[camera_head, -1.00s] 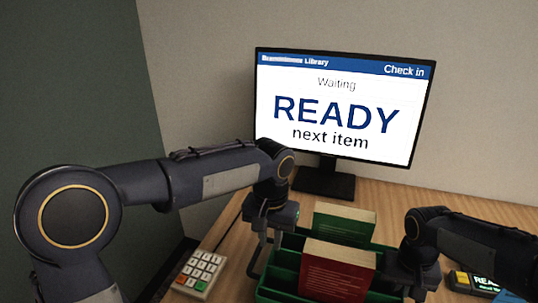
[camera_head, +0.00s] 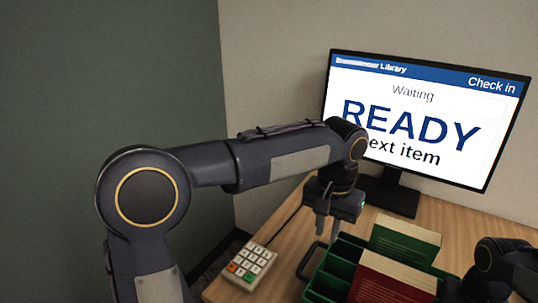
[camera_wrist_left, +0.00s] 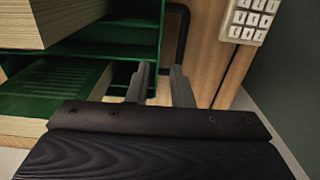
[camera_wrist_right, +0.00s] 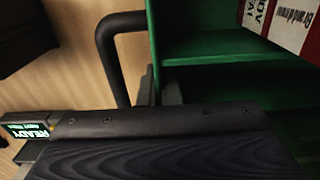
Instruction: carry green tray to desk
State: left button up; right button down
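The green tray (camera_head: 322,285) sits on the wooden desk, with a green book (camera_head: 405,241) and a red book (camera_head: 392,280) standing in it. My left gripper (camera_head: 325,228) is above the tray's near-left end, close to its black handle (camera_head: 308,262). In the left wrist view its fingers (camera_wrist_left: 160,86) are apart, with a gap between them, beside the handle (camera_wrist_left: 184,45). My right gripper (camera_wrist_right: 159,93) is at the tray's other end, beside another black handle (camera_wrist_right: 108,60). Its fingertips are mostly hidden, so its grip is unclear.
A keypad (camera_head: 251,266) lies on the desk left of the tray. A monitor (camera_head: 425,115) reading READY stands behind it on a black base (camera_head: 385,194). A small lit device (camera_wrist_right: 28,130) is near my right gripper. Bare desk (camera_head: 285,236) shows between keypad and monitor.

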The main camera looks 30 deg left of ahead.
jog(key=shift+r, duration=0.1)
pick_arm(q)
jog(key=a+r, duration=0.5)
jog(key=a, duration=0.4)
dwell(0.8)
jog(key=shift+w+a, duration=0.1)
pick_arm(e)
jog(key=c, duration=1.8)
grip_release()
jog(key=shift+o, duration=0.2)
notch_tip(320, 180, up, 14)
